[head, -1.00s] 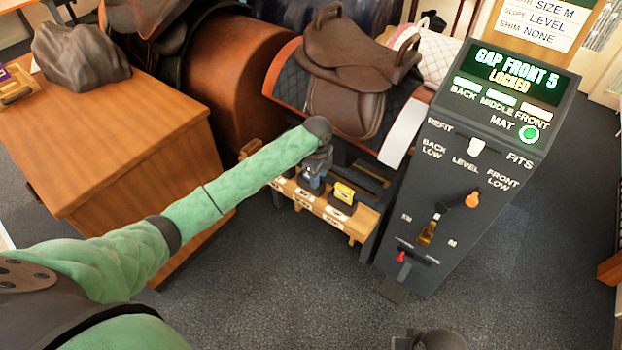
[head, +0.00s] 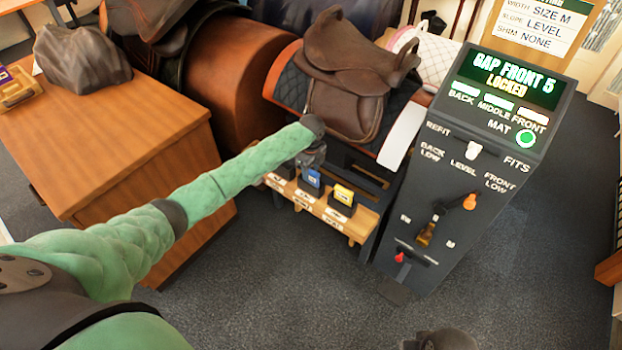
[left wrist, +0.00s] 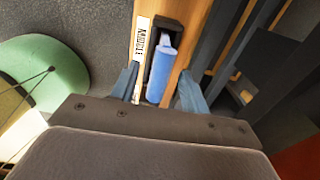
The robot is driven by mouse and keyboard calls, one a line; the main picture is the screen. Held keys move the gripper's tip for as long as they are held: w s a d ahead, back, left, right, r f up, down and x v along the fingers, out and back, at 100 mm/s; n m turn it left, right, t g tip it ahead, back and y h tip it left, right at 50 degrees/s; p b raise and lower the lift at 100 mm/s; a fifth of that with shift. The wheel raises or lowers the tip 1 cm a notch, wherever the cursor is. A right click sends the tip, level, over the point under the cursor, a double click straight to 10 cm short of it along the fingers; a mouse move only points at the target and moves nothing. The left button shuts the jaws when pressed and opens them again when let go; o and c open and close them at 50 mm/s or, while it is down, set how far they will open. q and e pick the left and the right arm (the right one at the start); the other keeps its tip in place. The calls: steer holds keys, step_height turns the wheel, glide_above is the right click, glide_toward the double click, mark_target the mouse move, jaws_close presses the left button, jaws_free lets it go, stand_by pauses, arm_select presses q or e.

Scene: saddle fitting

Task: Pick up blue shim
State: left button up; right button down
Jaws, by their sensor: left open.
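The blue shim (left wrist: 160,72) stands in a dark slot of the wooden rack, beside a white printed label, in the left wrist view. It also shows in the head view (head: 311,180), just below my left gripper (head: 312,158), its upper part partly hidden by the gripper. In the left wrist view my left gripper (left wrist: 159,76) is open, with one blue-grey finger on each side of the shim. I cannot tell whether either finger touches it. My right gripper is not clearly seen.
The rack (head: 330,215) also holds a yellow shim (head: 344,193) to the right. A saddle (head: 350,80) on its stand is just behind and above. The dark console (head: 455,180) stands to the right, and a wooden cabinet (head: 120,150) to the left. The floor in front is clear.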

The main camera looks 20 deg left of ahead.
arm_select(q)
steer(key=shift+f, duration=0.55)
arm_select(e)
steer(key=shift+r, duration=0.3)
arm_select(q)
jaws_close()
arm_select(e)
steer(key=shift+s+f, duration=0.1)
steer(key=shift+f, duration=0.05)
arm_select(q)
steer(key=shift+r, duration=0.1)
